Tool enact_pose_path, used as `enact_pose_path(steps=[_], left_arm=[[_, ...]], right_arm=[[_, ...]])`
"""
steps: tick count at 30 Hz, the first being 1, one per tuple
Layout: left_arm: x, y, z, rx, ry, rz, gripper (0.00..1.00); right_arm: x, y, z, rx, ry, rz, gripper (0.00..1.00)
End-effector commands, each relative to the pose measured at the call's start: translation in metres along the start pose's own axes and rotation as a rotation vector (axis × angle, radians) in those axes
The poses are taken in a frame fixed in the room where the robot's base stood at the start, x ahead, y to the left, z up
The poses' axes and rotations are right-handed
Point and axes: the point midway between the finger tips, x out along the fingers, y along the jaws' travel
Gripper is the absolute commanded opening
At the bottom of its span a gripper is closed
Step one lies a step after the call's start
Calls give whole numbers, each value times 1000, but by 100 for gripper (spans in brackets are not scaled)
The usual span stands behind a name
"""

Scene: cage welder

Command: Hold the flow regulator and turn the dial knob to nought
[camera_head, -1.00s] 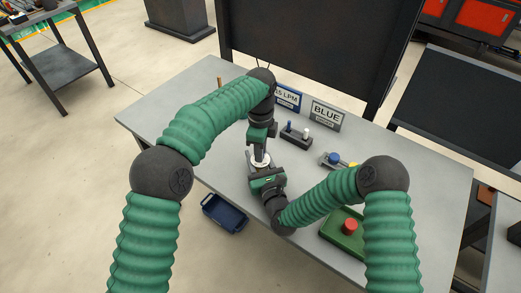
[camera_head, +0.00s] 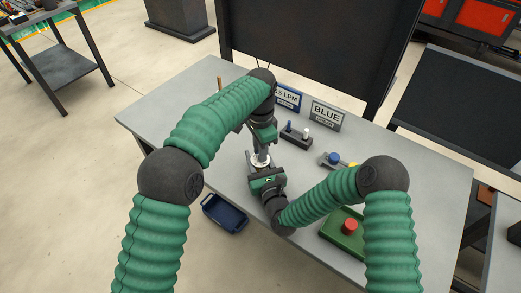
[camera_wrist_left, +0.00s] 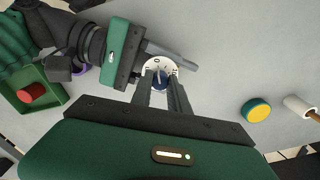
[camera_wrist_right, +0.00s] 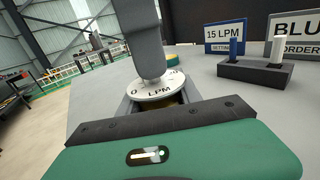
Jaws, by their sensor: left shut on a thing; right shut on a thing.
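The flow regulator's white dial plate (camera_wrist_right: 158,90) faces up in the right wrist view, with "LPM" and a "0" at its left. It also shows in the left wrist view (camera_wrist_left: 150,66). My left gripper (camera_head: 260,155) comes down from above and is shut on the dial knob (camera_wrist_left: 157,81), at the plate's middle. My right gripper (camera_head: 263,171) is shut on the regulator body below the plate, from the near side. The body is mostly hidden by the plate and my fingers. The knob's exact pointing is hard to tell.
Behind stand a "15 LPM" sign (camera_wrist_right: 225,37), a "BLUE" sign (camera_head: 326,115) and a block with blue and white pegs (camera_head: 296,136). A dark blue bin (camera_head: 225,214) is by the front edge.

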Motion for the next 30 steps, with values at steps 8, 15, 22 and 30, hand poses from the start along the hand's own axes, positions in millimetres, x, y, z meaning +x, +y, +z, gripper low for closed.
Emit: enact_pose_path(steps=[8, 15, 22, 30], left_arm=[[-2, -3, -1, -63, 9, -10, 0], [-2, -3, -1, -69, 9, -10, 0], [-2, -3, -1, -68, 9, -9, 29], [-1, -2, -1, -66, 5, -5, 43]], right_arm=[[-1, 4, 0, 1, 0, 8, 0], [-1, 4, 0, 2, 0, 8, 0], [-1, 4, 0, 2, 1, 8, 0], [0, 2, 0, 1, 0, 3, 0]])
